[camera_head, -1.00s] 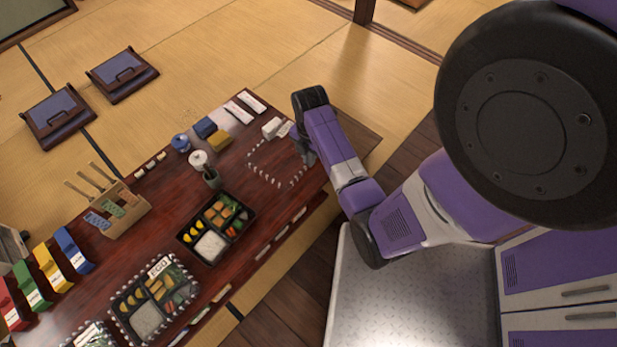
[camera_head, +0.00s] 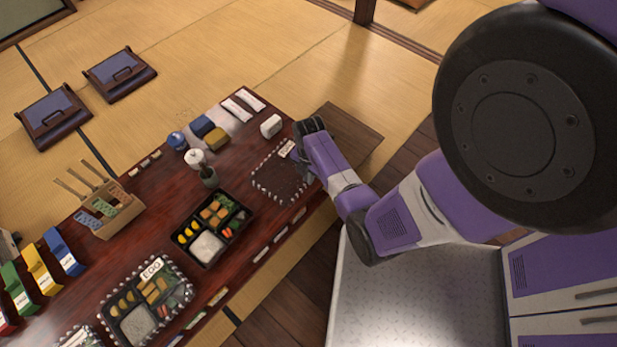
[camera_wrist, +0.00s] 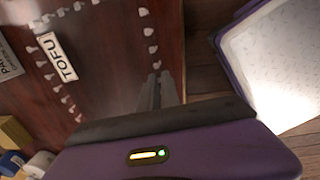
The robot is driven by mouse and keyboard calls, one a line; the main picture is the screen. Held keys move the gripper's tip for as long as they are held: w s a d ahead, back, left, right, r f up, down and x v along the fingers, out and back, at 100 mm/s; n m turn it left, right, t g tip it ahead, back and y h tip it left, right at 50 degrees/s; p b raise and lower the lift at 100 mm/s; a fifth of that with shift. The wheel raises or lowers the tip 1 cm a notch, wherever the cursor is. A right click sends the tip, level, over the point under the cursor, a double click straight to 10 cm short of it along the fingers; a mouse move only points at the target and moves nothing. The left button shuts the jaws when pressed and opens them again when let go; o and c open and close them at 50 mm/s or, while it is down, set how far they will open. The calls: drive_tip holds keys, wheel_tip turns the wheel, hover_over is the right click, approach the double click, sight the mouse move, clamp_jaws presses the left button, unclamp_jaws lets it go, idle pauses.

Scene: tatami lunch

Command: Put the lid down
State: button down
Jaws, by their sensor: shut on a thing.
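The lid (camera_head: 257,190) is clear with a white beaded rim and a small label. In the wrist view the lid (camera_wrist: 152,48) has a label reading TOFU. It is over the right end of the dark red table; I cannot tell whether it touches the wood. My gripper (camera_head: 302,164) is at the lid's right edge. In the wrist view my gripper (camera_wrist: 158,88) is shut on that edge, and its fingertips partly blur into the rim. An open black lunch box (camera_head: 212,228) with rice and vegetables stands left of the lid.
A lidded box labelled EGG (camera_head: 147,300) stands at the near left. Several small tags line the table's near edge. A brown board (camera_head: 345,140) lies at the right.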

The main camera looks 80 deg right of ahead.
drive_tip(key=shift+f, duration=0.15)
drive_tip(key=c, duration=1.6)
unclamp_jaws()
